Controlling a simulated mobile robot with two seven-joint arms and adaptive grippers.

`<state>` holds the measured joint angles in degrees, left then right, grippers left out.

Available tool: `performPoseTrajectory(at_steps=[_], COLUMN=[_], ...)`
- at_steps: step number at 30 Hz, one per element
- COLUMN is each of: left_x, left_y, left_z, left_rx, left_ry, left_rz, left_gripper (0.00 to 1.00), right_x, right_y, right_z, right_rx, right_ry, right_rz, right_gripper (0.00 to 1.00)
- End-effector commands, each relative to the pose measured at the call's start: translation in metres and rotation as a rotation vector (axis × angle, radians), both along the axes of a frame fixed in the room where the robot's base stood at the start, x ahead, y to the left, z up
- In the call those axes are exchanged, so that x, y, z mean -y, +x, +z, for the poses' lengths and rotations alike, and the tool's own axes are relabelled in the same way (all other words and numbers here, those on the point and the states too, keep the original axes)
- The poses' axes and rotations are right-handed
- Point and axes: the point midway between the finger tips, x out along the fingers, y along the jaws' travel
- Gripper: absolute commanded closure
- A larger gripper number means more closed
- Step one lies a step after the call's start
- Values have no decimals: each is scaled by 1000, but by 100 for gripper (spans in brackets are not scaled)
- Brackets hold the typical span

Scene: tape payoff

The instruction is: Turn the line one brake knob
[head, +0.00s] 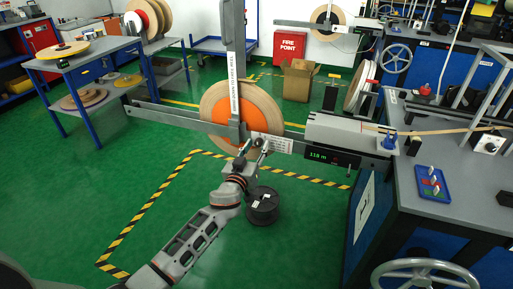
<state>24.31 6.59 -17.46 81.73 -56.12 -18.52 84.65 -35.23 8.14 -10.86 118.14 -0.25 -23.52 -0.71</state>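A large tan tape reel (262,104) with an orange hub (228,122) hangs on a grey frame in the middle of the head view. A grey upright bar (235,60) with lettering crosses in front of it. My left gripper (255,147) is just below and in front of the hub, at the frame's crossbar. Its two fingers look spread apart. I cannot make out a brake knob for certain; the gripper hides part of that area, and contact cannot be told. A blue knob-like part (388,142) sits at the right end of the display housing. My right gripper is out of view.
A grey housing (345,130) with a lit length display (330,156) joins the crossbar to the right bench (462,160). A cardboard box (298,82) is behind. Green floor lies open at left.

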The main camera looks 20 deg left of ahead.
Motion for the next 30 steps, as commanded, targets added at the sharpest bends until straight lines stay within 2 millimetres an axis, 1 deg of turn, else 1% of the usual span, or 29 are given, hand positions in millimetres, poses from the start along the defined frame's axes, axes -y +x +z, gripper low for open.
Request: performPoseTrajectory(at_steps=[6, 8, 9, 10, 11, 17, 23, 30], left_x=[0, 0, 0, 0, 0, 0, 0, 0], left_y=[0, 0, 0, 0, 0, 0, 0, 0], left_z=[0, 0, 0, 0, 0, 0, 0, -1], left_rx=[0, 0, 0, 0, 0, 0, 2, 7], left_ry=[0, 0, 0, 0, 1, 4, 45, 190], left_rz=[0, 0, 0, 0, 0, 0, 1, 1], left_gripper=[64, 80, 90, 98, 100, 100, 100, 100], right_x=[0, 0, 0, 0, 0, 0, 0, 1], right_y=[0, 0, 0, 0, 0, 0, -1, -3], right_z=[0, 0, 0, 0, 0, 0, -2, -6], right_rx=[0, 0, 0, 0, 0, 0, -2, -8], right_ry=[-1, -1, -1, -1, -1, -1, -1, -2], right_rz=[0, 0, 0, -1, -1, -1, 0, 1], right_gripper=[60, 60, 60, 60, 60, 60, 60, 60])
